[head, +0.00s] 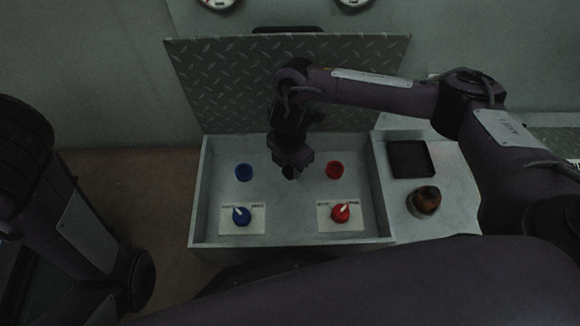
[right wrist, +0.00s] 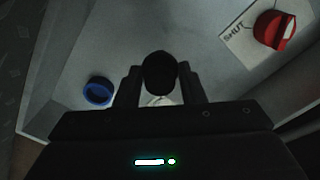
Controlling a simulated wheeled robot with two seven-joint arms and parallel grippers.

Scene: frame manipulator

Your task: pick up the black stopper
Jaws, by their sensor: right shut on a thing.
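My right gripper (head: 290,172) is over the middle of the shallow grey box, between the blue and red parts. In the right wrist view, its two fingers (right wrist: 160,88) are shut on the black stopper (right wrist: 160,72), a round dark piece held between the fingertips. In the head view the stopper can hardly be told from the dark gripper. My left arm shows at the left edge of the head view, but its gripper is not in view.
The box (head: 290,241) holds a blue ring (head: 244,172), a red ring (head: 334,170), a blue knob (head: 241,216) and a red knob (head: 341,212). A raised patterned lid (head: 225,85) stands behind. To the right are a dark square recess (head: 410,159) and an amber-topped round part (head: 427,199).

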